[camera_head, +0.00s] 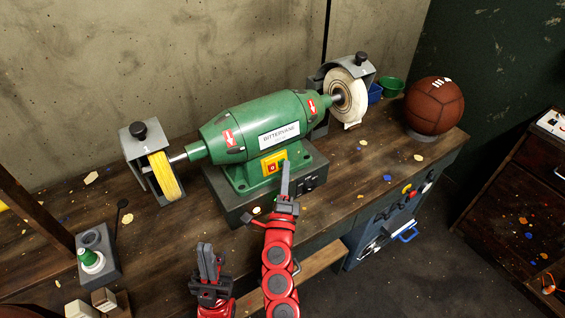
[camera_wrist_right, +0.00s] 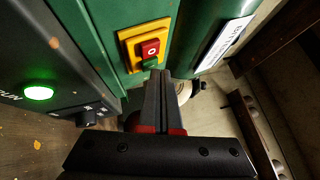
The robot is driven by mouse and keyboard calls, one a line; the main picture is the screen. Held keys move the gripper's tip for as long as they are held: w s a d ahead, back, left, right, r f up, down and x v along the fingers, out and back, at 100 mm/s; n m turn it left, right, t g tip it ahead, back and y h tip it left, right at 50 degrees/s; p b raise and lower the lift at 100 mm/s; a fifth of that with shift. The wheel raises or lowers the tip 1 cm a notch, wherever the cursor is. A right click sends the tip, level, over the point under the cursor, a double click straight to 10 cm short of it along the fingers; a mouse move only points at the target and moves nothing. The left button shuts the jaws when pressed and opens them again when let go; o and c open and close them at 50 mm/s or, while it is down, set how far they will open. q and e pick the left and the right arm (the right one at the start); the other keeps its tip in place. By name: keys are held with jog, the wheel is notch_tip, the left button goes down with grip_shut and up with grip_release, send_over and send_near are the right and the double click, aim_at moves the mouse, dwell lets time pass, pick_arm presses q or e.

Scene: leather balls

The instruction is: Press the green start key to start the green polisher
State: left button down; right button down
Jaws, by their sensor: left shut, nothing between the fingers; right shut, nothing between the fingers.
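The green polisher (camera_head: 255,130) stands on the workbench with a yellow buff at its left end and a white buff at its right. On its front is a yellow switch plate (camera_head: 267,160). In the right wrist view the plate carries a red key (camera_wrist_right: 151,49) marked 0 and the green start key (camera_wrist_right: 150,63) below it. My right gripper (camera_head: 285,164) is shut and empty. Its fingertips (camera_wrist_right: 160,72) are right at the green key; I cannot tell whether they touch it. A green lamp (camera_wrist_right: 38,93) glows on the base. My left gripper (camera_head: 207,246) is shut and empty, in front of the bench.
A brown leather ball (camera_head: 434,106) sits at the bench's right end. Blue and green bowls (camera_head: 391,87) stand behind it. A grey holder with a green-and-white bottle (camera_head: 91,260) and small boxes (camera_head: 103,299) are at front left. A dark cabinet (camera_head: 520,200) stands right.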

jog(key=shift+s+d+r, duration=0.15)
jog(key=shift+s+d, duration=0.15)
jog(key=shift+s, duration=0.15)
jog(key=s+d, duration=0.1)
jog(key=s, duration=0.1)
jog(key=s+d+r+p, duration=0.1)
jog(key=s, duration=0.1)
jog(key=shift+d, duration=0.4)
jog(key=shift+w+d, duration=0.1)
dwell(0.6)
